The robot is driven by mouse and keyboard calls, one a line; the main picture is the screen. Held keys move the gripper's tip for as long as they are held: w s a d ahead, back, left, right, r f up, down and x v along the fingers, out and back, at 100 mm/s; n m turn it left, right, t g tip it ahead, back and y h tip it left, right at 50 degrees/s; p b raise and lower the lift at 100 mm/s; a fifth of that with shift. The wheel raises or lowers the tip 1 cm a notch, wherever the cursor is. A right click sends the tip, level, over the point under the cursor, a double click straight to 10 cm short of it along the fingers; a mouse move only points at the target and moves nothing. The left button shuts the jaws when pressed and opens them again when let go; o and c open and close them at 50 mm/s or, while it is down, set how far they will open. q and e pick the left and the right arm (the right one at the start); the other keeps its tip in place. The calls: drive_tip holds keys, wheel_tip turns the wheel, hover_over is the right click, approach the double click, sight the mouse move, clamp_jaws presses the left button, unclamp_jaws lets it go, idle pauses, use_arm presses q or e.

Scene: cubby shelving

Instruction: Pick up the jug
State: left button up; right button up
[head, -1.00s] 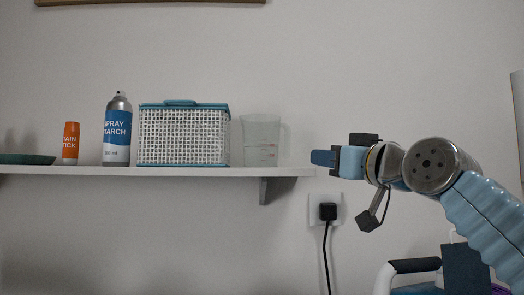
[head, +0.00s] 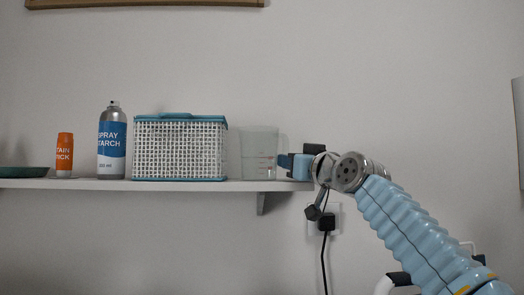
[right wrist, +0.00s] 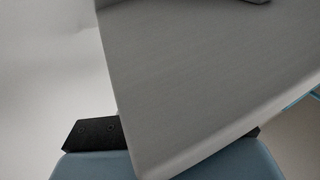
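The jug (head: 260,155) is a translucent grey measuring jug with red marks. It stands upright at the right end of the white shelf, just right of the basket. My right gripper (head: 285,161) is at jug height at the shelf's right end, its tips close to the jug's right side. I cannot tell whether they touch it. In the head view its fingers are seen side-on and overlap, so their gap is hidden. In the right wrist view a large grey surface (right wrist: 205,75) covers much of the gripper; I cannot tell what it is. My left gripper is not in view.
On the shelf (head: 100,185) stand a white woven basket (head: 180,150) with teal rims, a spray starch can (head: 112,140), an orange stain stick (head: 64,155) and a teal dish (head: 22,172). A black plug (head: 327,222) is in the wall below.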

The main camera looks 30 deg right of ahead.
drive_tip(key=shift+w, duration=0.1)
drive_tip(key=shift+c, duration=0.4)
clamp_jaws()
drive_tip(key=shift+f, duration=0.1)
idle(0.9)
